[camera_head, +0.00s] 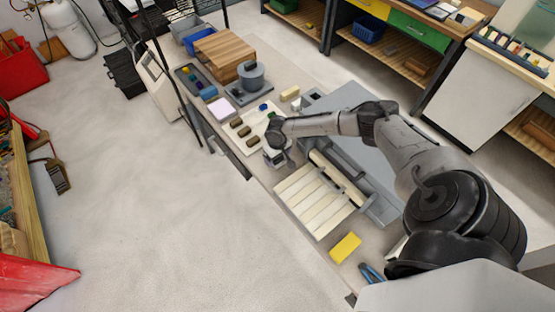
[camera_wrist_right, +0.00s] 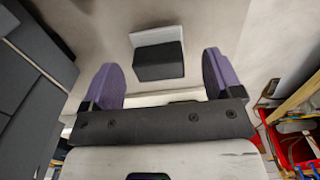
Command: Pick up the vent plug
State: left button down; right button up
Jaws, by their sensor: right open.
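My right gripper (camera_head: 277,157) is over the bench beside a pale board (camera_head: 226,140); its fingers are small in the head view. In the right wrist view the gripper (camera_wrist_right: 160,68) is open, with a purple-padded finger on each side. A dark block (camera_wrist_right: 158,62) with a white plate behind it shows between the fingers, apart from both. I cannot tell for sure whether this block is the vent plug. Several dark brown pieces (camera_head: 243,131) and a blue piece (camera_head: 263,106) sit on the board. My left gripper is not in view.
A grey round vessel (camera_head: 250,75) on a dark base and a wooden block (camera_head: 222,52) stand farther back. A slatted cream rack (camera_head: 312,200) lies near the gripper. A yellow block (camera_head: 345,247) and blue-handled pliers (camera_head: 371,274) are at the near end. Open floor lies left.

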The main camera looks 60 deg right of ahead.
jog(key=shift+f, duration=0.95)
jog(key=shift+c, duration=0.4)
jog(key=c, duration=0.9)
jog(key=shift+r, duration=0.1)
jog(key=shift+c, duration=0.2)
